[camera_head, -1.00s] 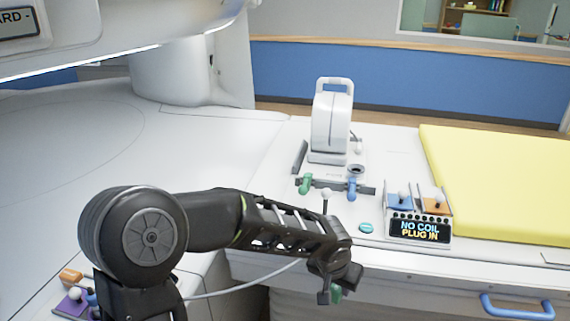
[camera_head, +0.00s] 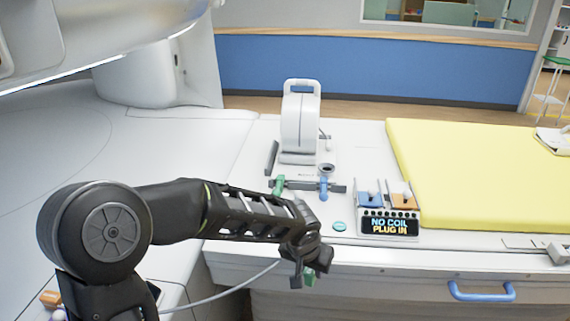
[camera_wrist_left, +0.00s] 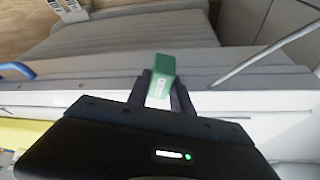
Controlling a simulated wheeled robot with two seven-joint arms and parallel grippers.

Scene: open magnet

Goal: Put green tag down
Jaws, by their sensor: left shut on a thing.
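My left gripper (camera_head: 306,279) is in front of the near edge of the white table. It is shut on the green tag (camera_wrist_left: 161,76), which stands out between the two fingers in the left wrist view. In the head view only a small part of the green tag (camera_head: 309,279) shows below the fingers, over the table's front side. My right gripper is not in view.
A white coil (camera_head: 300,125) stands on the table (camera_head: 250,165), with green and blue handles in front of it. A display panel (camera_head: 389,224) reads "NO COIL PLUG IN". A yellow pad (camera_head: 470,180) covers the right. A blue handle (camera_head: 481,292) sticks out in front.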

